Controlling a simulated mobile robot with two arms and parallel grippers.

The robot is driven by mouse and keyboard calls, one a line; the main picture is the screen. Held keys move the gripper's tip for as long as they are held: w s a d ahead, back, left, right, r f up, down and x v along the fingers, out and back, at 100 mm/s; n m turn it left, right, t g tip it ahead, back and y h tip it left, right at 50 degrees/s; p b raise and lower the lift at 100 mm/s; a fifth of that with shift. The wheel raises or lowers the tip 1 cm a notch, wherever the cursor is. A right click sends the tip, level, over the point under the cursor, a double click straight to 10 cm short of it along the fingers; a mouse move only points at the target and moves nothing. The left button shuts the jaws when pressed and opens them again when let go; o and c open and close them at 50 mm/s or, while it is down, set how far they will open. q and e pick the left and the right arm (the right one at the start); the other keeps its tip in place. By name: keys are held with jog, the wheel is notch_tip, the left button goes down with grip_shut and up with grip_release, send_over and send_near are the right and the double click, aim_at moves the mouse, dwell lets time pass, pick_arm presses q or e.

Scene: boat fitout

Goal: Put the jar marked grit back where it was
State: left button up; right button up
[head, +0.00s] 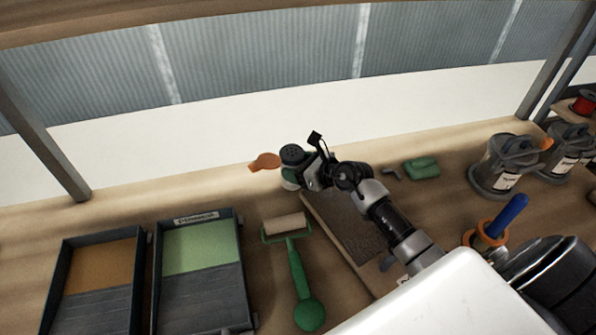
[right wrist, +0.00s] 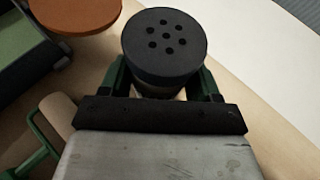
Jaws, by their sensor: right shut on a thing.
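A jar with a black, perforated round lid (head: 292,153) is held by my right gripper (head: 306,174) near the back of the bench. The jar also shows from above in the right wrist view (right wrist: 164,45), between the two green fingers. Its body is pale and partly green, and mostly hidden. No marking on it can be read. The jar looks upright; I cannot tell whether its base touches the bench. My left gripper is not in view.
A flat orange round thing (head: 265,162) lies just left of the jar. A green-handled roller (head: 300,270) and two trays (head: 243,262) lie in front, left. A dark board (head: 345,225) lies under my right arm. Lidded pots (head: 505,165) stand at the right.

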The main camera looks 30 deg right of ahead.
jog(key=shift+f, duration=1.1)
jog(key=o, duration=0.9)
jog(key=shift+f, duration=0.15)
jog(key=shift+s+r, duration=0.1)
jog(key=shift+r, duration=0.1)
jog(key=v, duration=1)
jog(key=shift+s+d+b, duration=0.25)
jog(key=shift+b, duration=0.15)
jog(key=shift+s+d+r, duration=0.2)
jog(key=shift+s+r, duration=0.2)
jog(key=shift+s, duration=0.1)
